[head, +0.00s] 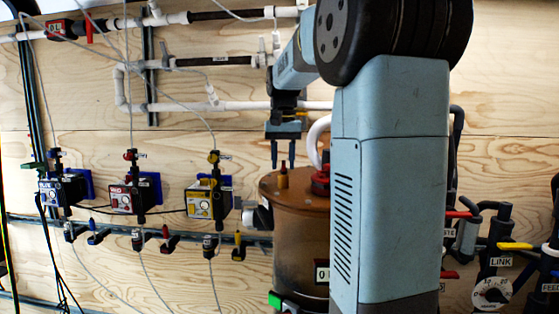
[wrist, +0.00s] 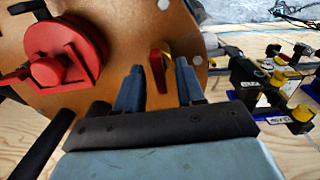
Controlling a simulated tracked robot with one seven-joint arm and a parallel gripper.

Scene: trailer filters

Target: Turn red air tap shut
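A small tap with a red handle (head: 166,231) sits on the grey wall rail, below the red-fronted box (head: 128,197). It stands between a blue-handled tap (head: 93,225) and a yellow-handled tap (head: 238,240). My gripper (head: 282,164) points down in the head view, above the brown lid of a vessel, to the right of and higher than these taps. Its two fingers are apart and empty. In the wrist view my gripper (wrist: 159,66) is over the lid, with a red and yellow piece showing between the fingertips. I cannot pick out the red-handled tap in the wrist view.
The vessel's brown lid (head: 268,185) carries a large red fitting (wrist: 67,56). Blue and yellow-fronted boxes (head: 206,197) flank the red one, with thin hoses hanging around them. White pipes (head: 205,107) cross the wall above. Dark pipes and valves (head: 494,257) stand at the right.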

